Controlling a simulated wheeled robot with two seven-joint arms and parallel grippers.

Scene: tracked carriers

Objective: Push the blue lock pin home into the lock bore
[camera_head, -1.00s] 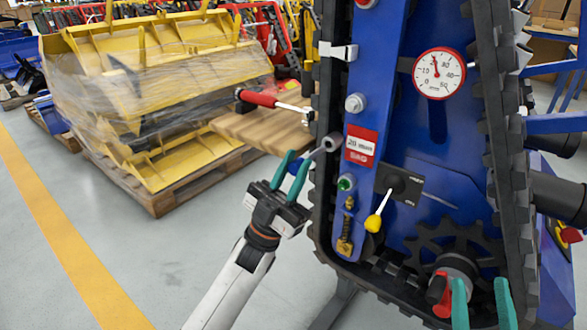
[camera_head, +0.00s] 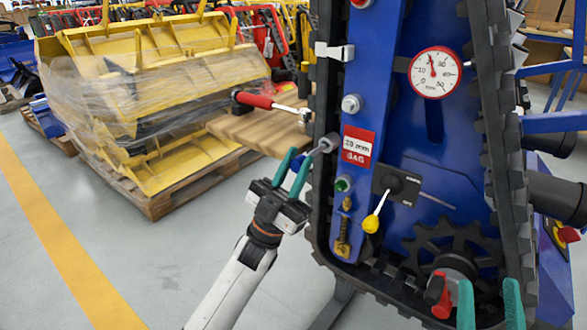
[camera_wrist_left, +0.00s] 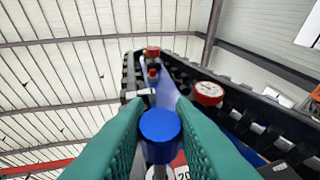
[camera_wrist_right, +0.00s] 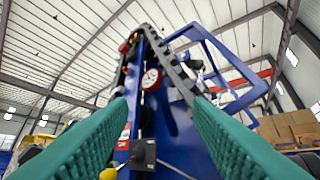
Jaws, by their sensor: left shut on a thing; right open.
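My left gripper (camera_head: 299,157) is shut on the blue lock pin (camera_head: 298,163), beside the left edge of the blue carrier (camera_head: 393,120). In the left wrist view the pin's round blue head (camera_wrist_left: 160,125) sits between the teal fingers, with a grey shank below it. In the head view the grey shank reaches up and right to a grey round boss (camera_head: 332,139) at the carrier's edge. The bore opening is hidden, so I cannot tell how deep the pin sits. My right gripper (camera_head: 489,290) is open and empty at the lower right, in front of the track.
A red-handled tool (camera_head: 254,100) lies on the wooden board (camera_head: 250,130) left of the bore.

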